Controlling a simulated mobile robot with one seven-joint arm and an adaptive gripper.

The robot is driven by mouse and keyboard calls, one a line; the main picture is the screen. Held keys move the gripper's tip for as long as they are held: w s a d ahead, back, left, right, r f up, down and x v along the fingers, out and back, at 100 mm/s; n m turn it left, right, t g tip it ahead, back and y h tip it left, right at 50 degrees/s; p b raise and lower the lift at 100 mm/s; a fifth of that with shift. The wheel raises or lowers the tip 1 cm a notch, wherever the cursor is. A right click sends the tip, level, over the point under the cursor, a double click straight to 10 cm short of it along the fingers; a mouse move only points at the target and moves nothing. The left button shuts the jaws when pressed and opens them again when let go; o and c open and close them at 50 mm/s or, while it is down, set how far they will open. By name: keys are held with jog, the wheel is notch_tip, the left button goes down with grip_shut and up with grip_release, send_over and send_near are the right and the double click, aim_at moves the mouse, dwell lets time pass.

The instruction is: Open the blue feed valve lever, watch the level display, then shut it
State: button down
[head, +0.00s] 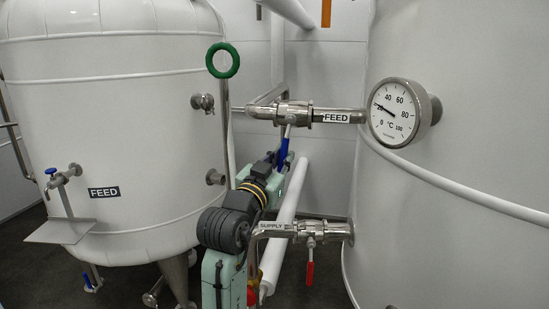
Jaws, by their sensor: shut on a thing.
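The blue feed valve lever (284,152) hangs down, slightly tilted, below the steel valve on the pipe labelled FEED (337,117). It stands across the line of the pipe. My gripper (279,160) is at the lever's lower part and shut on it. My arm partly hides the fingers, so the contact itself shows only in part. No level display can be made out. The round dial (398,111) on the right tank is marked in °C, and its needle points near 20.
A SUPPLY pipe (272,230) with a red lever (310,272) lies below and right of my gripper. A green ring handle (223,61) on a rod stands left. A large FEED tank (110,130) fills the left, another tank (460,220) the right. A white pipe (287,222) slants behind my arm.

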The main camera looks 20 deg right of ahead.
jog(key=shift+s+d+f+n+t, duration=0.1)
jog(key=shift+s+d+n+t, duration=0.25)
jog(key=shift+d+n, duration=0.45)
jog(key=shift+s+a+n, duration=0.1)
jog(key=shift+a+n, duration=0.05)
jog(key=shift+n, duration=0.15)
jog(key=c, duration=1.6)
grip_release()
jog(key=shift+a, duration=0.1)
jog(key=v, duration=1.2)
